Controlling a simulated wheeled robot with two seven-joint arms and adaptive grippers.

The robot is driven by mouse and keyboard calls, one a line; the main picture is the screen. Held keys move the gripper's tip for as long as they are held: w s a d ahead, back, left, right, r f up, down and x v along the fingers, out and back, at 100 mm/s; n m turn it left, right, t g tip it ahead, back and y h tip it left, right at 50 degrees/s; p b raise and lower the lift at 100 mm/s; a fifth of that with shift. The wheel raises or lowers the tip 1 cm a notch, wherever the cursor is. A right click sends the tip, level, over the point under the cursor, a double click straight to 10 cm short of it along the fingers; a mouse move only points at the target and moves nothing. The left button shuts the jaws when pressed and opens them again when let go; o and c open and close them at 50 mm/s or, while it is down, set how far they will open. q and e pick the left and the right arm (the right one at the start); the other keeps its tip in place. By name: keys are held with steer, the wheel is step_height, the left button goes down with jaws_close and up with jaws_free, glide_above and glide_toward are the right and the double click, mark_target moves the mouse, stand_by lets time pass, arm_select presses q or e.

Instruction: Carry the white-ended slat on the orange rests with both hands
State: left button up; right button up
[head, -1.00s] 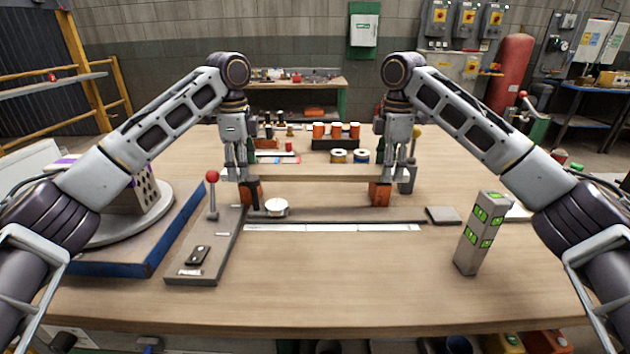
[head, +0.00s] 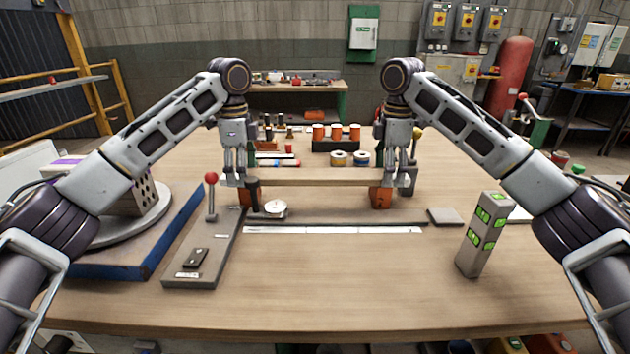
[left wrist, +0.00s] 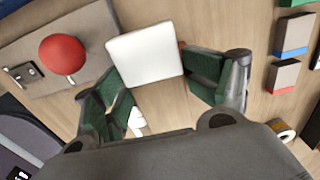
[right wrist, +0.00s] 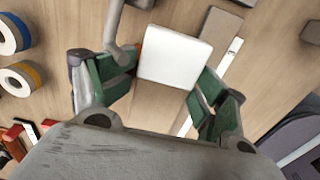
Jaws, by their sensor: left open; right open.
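The slat (head: 315,183) lies level across the two orange rests, seen nearly edge-on in the head view. The right rest (head: 380,196) shows below its right end. The left rest (head: 243,196) is mostly hidden behind a dark upright cylinder. My left gripper (left wrist: 152,75) is open, with green-padded fingers on either side of the slat's white left end (left wrist: 145,54). My right gripper (right wrist: 168,74) is open, its fingers on either side of the white right end (right wrist: 173,57). Whether any pad touches the slat I cannot tell.
The dark cylinder (head: 252,193) and a pale disc (head: 275,207) stand near the left rest. A red-knobbed lever (head: 211,179) is on a grey plate at left. A grey post with green marks (head: 483,235) stands at right.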

arm_select(q)
steer(key=shift+r, duration=0.25)
steer(key=shift+r, duration=3.8)
arm_select(e)
steer(key=shift+r, duration=3.95)
steer(key=shift+r, duration=0.1)
arm_select(q)
step_height(320, 180, up, 33)
steer(key=p, duration=3.3)
arm_select(e)
step_height(320, 180, up, 33)
arm_select(q)
steer(key=shift+r, duration=0.2)
arm_select(e)
steer(key=shift+r, duration=0.15)
